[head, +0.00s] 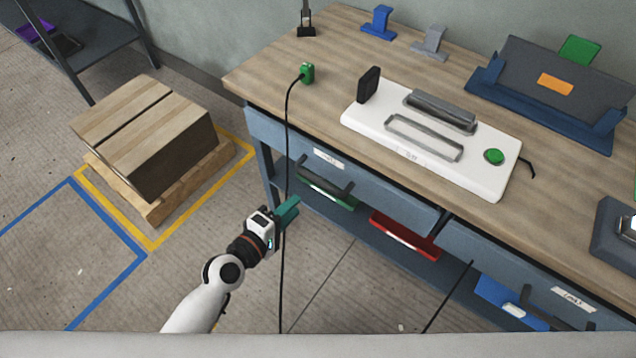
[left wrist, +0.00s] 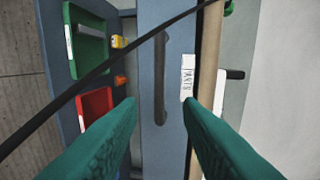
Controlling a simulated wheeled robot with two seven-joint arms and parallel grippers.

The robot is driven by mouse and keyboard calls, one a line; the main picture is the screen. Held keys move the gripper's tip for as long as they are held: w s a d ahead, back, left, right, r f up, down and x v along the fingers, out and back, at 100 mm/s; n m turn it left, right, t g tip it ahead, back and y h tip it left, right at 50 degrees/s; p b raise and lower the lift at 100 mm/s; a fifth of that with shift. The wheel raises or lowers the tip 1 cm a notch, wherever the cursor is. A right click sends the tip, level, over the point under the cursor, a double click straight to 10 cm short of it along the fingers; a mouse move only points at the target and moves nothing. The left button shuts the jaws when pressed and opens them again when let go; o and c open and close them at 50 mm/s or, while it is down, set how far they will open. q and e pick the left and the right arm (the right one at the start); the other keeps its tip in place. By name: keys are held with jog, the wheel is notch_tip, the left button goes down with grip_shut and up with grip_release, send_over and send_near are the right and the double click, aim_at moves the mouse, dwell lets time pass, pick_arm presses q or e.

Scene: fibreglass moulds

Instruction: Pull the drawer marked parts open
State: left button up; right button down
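The drawer marked parts (head: 385,195) is the left one under the workbench and looks shut. Its dark bar handle (head: 325,180) sits below a white label. In the left wrist view the label reads PARTS (left wrist: 187,78), and the handle (left wrist: 160,75) stands upright in the picture, ahead of and between my fingers. My left gripper (head: 289,212) is open and empty, with teal fingers, in front of and apart from the handle; its fingers also show in the left wrist view (left wrist: 160,108). My right gripper is not in view.
A black cable (head: 284,150) hangs from a green plug and crosses diagonally before the handle in the left wrist view (left wrist: 75,92). Green (head: 330,193) and red (head: 403,234) bins sit below the drawer. A second drawer marked tools (head: 480,260) is right. A crate (head: 150,140) stands left.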

aim_at(320, 180)
pick_arm(q)
jog(key=x, duration=1.1)
jog(key=shift+w+d, duration=0.2)
grip_shut()
